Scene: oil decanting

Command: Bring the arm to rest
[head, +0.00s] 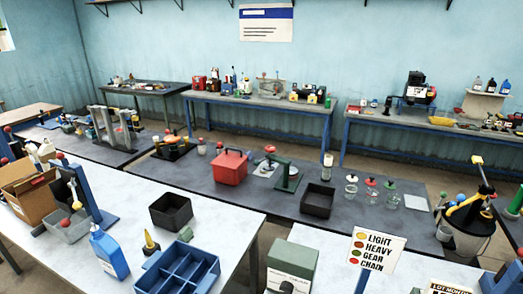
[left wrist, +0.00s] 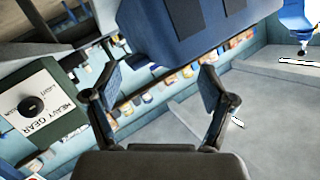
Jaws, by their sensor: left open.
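My left gripper (left wrist: 160,95) shows in the left wrist view with its two dark fingers spread wide apart. It is open, and nothing is held between the fingers. A large blue body (left wrist: 195,22) fills the top middle of that view beyond the fingers. A dark green box with a dial and the words HEAVY GEAR (left wrist: 45,108) is to the left of the fingers, apart from them. Neither gripper shows in the head view, and my right gripper is in no view.
In the head view, a blue divided tray (head: 183,272), a blue bottle (head: 109,254), a black bin (head: 170,211) and a green box (head: 291,264) stand on the near tables. A LIGHT/HEAVY/GEAR/CHAIN sign (head: 376,248) rises beside them. The white tabletop (head: 228,235) is bare right of the bin.

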